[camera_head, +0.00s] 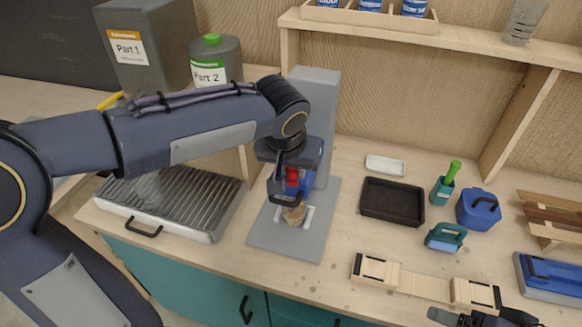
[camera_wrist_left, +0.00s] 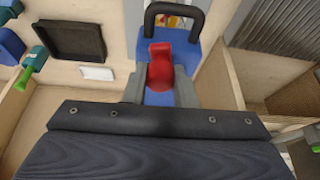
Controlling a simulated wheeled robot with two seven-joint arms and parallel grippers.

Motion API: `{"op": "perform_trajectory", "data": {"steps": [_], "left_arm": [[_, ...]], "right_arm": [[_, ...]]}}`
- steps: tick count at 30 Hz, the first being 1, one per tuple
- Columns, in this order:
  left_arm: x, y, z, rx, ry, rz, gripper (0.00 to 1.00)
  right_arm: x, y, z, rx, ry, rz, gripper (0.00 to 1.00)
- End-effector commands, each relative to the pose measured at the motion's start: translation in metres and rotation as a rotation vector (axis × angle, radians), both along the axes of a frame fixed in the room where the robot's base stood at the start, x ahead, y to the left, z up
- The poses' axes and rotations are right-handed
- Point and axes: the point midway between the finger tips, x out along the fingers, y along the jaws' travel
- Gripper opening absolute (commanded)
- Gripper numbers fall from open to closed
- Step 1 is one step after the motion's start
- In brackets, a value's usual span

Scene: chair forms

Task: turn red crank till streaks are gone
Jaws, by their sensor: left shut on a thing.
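A mixer with a grey column (camera_head: 318,110) and blue head stands on a grey base plate (camera_head: 268,240). Its red crank (camera_head: 292,178) is also in the left wrist view (camera_wrist_left: 160,66), in front of blue parts and a black bar handle. My left gripper (camera_head: 287,184) is shut on the red crank, its grey fingers (camera_wrist_left: 158,88) on either side of it. A small tan cup (camera_head: 295,215) sits below the mixer head on a pale square. The gripper partly covers it, and streaks inside cannot be made out.
A ridged metal tray (camera_head: 170,200) stands left of the mixer. Containers "Part 1" (camera_head: 150,45) and "Part 2" (camera_head: 215,62) are behind. A black tray (camera_head: 392,200), blue tub (camera_head: 478,209) and wooden form (camera_head: 425,283) lie right. Dark grey parts (camera_head: 482,318), perhaps my right gripper, show at the bottom edge.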

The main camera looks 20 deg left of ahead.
Motion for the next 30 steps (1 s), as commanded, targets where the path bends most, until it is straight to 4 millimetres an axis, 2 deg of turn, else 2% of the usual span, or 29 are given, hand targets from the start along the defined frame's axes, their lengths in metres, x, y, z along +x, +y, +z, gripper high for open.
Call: {"op": "perform_trajectory", "data": {"steps": [15,30], "left_arm": [[0.010,-0.024,-0.002,0.003,-0.001,0.420,0.02],[0.031,-0.042,0.001,0.002,-0.001,0.897,0.02]], "right_arm": [[0.000,0.000,-0.023,0.000,0.000,0.000,0.82],[0.000,0.000,-0.017,0.000,0.000,0.000,0.82]]}}
